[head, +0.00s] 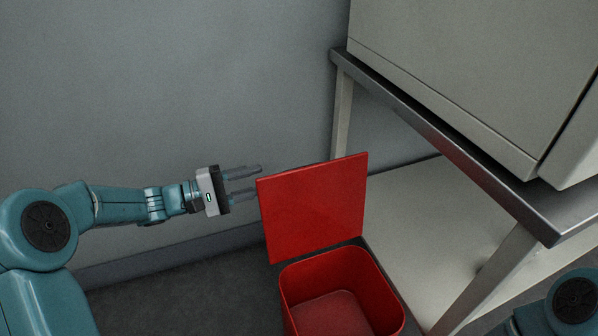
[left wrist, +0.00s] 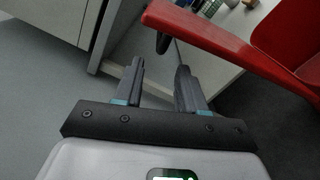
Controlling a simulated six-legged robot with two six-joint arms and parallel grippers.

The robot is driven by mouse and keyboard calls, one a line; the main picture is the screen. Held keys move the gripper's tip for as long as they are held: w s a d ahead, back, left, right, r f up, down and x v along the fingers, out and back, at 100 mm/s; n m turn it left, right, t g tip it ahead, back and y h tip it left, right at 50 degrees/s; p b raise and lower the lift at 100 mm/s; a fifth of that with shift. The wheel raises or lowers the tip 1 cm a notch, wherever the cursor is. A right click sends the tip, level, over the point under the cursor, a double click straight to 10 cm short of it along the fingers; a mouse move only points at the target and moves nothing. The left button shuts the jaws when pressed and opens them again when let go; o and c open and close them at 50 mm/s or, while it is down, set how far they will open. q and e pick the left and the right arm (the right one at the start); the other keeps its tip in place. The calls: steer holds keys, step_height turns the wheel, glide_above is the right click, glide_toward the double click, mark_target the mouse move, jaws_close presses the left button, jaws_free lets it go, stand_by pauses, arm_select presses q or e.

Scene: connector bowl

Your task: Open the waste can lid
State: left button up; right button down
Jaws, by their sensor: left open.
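The red waste can (head: 388,290) stands on the floor at the lower middle of the head view, its inside visible and empty-looking. Its flat red lid (head: 315,207) stands raised, nearly upright, along the back of the opening. My left gripper (head: 258,180) is open and empty, with its fingertips close to the lid's upper left corner; I cannot tell whether they touch. In the left wrist view, the open fingers (left wrist: 160,66) point beneath a red edge, apparently the lid (left wrist: 205,33). My right gripper is out of view; only part of that arm shows at lower right.
A metal-edged table (head: 440,120) with a lower shelf (head: 430,215) stands right of the can, bearing a large pale box-shaped unit (head: 460,70). A grey wall (head: 170,90) is behind. Dark floor (head: 190,285) is clear left of the can.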

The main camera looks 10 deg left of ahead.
mark_target(297, 170)
arm_select(q)
steer(key=b+x, duration=0.2)
steer(key=x, duration=0.8)
steer(key=shift+w+d, duration=0.15)
steer(key=shift+d, duration=0.2)
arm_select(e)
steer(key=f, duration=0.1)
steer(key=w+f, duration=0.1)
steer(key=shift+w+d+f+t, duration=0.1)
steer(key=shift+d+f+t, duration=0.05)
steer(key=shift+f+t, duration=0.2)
arm_select(q)
jaws_close()
